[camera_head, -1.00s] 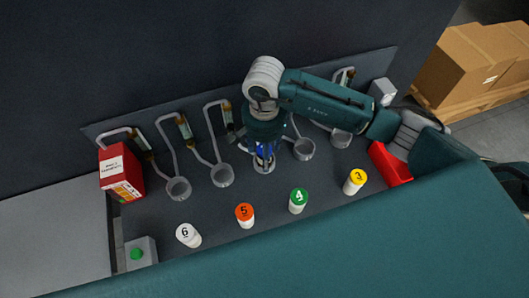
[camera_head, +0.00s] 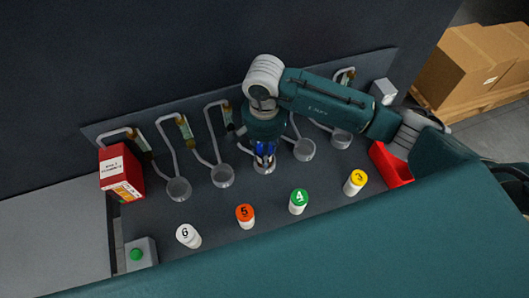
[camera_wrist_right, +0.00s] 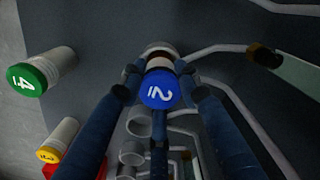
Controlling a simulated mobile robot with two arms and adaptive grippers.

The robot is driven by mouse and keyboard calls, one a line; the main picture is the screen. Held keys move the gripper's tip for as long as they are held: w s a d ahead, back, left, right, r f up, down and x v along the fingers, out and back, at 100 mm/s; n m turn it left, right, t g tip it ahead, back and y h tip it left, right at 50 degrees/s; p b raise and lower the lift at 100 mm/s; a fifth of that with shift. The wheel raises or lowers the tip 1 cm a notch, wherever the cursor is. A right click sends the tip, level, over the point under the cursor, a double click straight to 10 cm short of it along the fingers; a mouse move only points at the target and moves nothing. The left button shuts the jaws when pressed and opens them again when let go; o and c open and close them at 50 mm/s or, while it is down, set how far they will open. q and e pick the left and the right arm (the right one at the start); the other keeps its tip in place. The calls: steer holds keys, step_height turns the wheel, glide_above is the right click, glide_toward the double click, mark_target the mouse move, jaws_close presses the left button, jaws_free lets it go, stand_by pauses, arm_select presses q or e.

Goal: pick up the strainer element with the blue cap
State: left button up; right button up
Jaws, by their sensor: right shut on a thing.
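The strainer element with the blue cap (camera_wrist_right: 160,91), marked 2, shows in the right wrist view between the fingers of my right gripper (camera_wrist_right: 160,72). My gripper is shut on it, with a finger on each side. In the head view my right gripper (camera_head: 264,154) points down over a grey cup (camera_head: 264,168) in the middle of the panel. Its fingers mostly hide the blue-capped element there. I cannot tell how far the element's lower end is inside the cup. My left gripper is not in view.
Elements with white (camera_head: 188,235), orange (camera_head: 245,216), green (camera_head: 299,201) and yellow (camera_head: 355,181) caps stand along the front. Other cups, such as one on the left (camera_head: 178,189), have bent pipes behind them. A red box (camera_head: 120,174) and red bin (camera_head: 390,164) flank the panel.

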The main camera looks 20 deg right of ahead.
step_height(320, 180, up, 24)
stand_by(0.7)
